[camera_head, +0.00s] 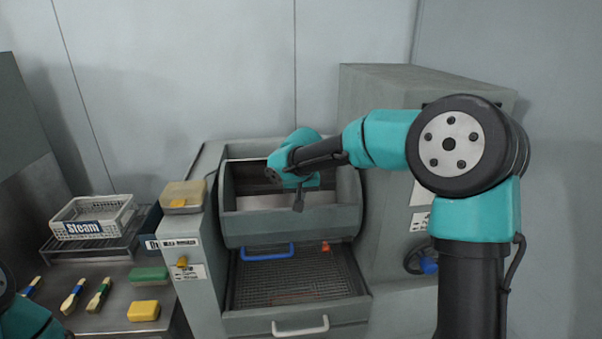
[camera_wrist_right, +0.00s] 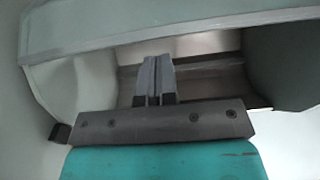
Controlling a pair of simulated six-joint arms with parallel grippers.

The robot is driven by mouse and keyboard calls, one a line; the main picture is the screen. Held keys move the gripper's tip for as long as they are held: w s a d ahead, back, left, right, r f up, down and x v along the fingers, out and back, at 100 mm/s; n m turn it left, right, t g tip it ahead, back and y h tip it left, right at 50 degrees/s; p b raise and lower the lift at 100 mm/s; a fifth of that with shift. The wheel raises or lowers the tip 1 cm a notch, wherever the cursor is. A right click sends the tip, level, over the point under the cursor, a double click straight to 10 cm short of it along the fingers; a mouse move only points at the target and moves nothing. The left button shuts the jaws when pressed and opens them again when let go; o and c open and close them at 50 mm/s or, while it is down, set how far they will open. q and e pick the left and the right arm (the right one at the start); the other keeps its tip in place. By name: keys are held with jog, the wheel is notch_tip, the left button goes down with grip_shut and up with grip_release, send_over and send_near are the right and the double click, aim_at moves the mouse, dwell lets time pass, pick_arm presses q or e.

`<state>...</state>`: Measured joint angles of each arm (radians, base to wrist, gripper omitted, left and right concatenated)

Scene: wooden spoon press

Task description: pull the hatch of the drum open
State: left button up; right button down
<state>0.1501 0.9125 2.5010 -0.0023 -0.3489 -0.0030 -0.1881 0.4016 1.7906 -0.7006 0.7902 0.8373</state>
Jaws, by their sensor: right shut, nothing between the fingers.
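The grey drum (camera_head: 345,215) sits in the housing in the middle of the head view. Its upper front shows a wide opening with a pale interior, above a grey front panel (camera_head: 255,227), which I take for the hatch. My right gripper (camera_head: 298,205) points down in front of the opening, just over the panel's top edge; whether it touches cannot be told. In the right wrist view its two fingers (camera_wrist_right: 155,75) are together and empty, with the opening (camera_wrist_right: 200,50) and a grey edge (camera_wrist_right: 190,30) beyond. My left gripper is out of view.
Below the drum, a mesh tray (camera_head: 300,280) has a blue handle (camera_head: 267,254) behind it and a white-handled drawer front (camera_head: 300,326). A tall grey cabinet (camera_head: 385,150) stands at right. At left are a white basket (camera_head: 92,216), brushes (camera_head: 98,294) and sponges (camera_head: 143,310).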

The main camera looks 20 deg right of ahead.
jog(key=v, duration=1.6)
jog(key=shift+s+r, duration=0.25)
jog(key=shift+r, duration=0.05)
